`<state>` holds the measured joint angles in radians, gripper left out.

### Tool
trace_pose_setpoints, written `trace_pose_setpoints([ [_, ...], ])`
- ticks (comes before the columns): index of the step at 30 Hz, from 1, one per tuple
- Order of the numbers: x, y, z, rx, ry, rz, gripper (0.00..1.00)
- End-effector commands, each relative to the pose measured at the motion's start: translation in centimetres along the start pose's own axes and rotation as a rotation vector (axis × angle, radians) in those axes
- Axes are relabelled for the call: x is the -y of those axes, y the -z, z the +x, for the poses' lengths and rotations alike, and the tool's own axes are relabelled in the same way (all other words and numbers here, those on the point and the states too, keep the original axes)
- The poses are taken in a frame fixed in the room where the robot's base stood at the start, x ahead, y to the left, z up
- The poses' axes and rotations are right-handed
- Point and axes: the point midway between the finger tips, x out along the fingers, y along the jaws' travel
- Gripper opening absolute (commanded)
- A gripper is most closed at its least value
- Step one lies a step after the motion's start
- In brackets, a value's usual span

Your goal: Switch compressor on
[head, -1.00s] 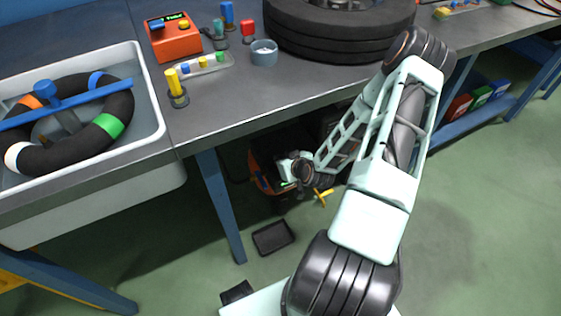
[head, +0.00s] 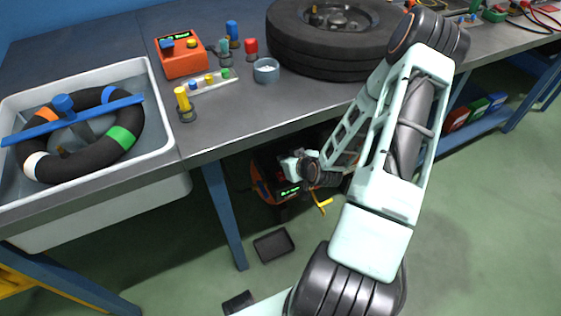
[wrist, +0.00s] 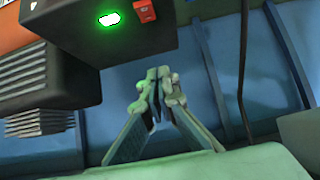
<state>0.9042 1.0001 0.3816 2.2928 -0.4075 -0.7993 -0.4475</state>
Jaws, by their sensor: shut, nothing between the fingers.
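The compressor (head: 264,188), orange and black, stands on the floor under the workbench, partly hidden by my arm. Its green readout (head: 289,191) is lit in the head view. In the wrist view, a black housing (wrist: 85,60) at upper left carries a glowing green light (wrist: 110,19) and a small red switch (wrist: 145,10) near the top edge. I cannot tell the switch's position. My gripper (wrist: 157,82) is shut and empty, its fingertips just below and right of the housing, apparently apart from the switch. In the head view my gripper (head: 291,165) is by the compressor's top.
The workbench (head: 225,125) overhangs the compressor, with a blue leg (head: 222,215) to its left. A yellow handle-like part (head: 322,203) sticks out at the right. A black tray (head: 273,245) lies on the floor. A tyre (head: 330,55) rests above. Green floor is clear at right.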

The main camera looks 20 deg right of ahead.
Motion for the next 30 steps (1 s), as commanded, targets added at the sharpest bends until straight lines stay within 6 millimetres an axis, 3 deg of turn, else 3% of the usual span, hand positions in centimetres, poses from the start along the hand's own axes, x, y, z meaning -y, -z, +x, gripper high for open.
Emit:
trace_pose_setpoints([
  [3,-0.1,0.7,-2.4,0.0,-0.002,0.001,0.0],
  [9,0.0,1.0,-4.2,0.0,-0.001,0.001,0.0],
  [30,0.4,0.8,-4.3,0.017,0.009,-0.011,0.0],
])
